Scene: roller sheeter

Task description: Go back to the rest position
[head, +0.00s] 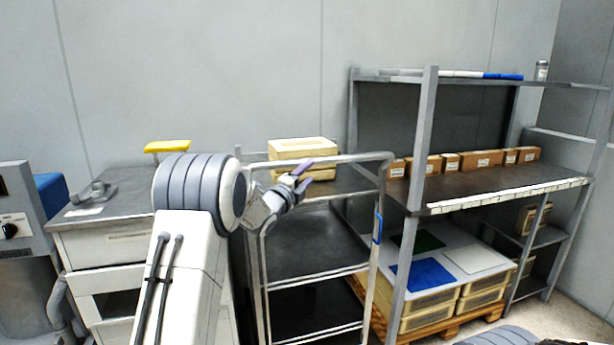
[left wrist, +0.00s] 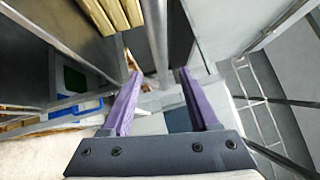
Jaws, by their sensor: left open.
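My left arm reaches in from the left in the head view. My left gripper (head: 300,178) is at the front of the wheeled rack, near its top rail, with its purple fingers apart. In the left wrist view the two fingers (left wrist: 158,85) are spread with nothing held between them. A metal rail shows beyond the fingers in that view. The right gripper does not show; only a grey rounded part, apparently of my right arm, shows at the bottom edge of the head view.
At right, a shelf unit (head: 428,130) holds several cardboard boxes (head: 482,160). Lidded crates (head: 430,303) sit on a pallet below.

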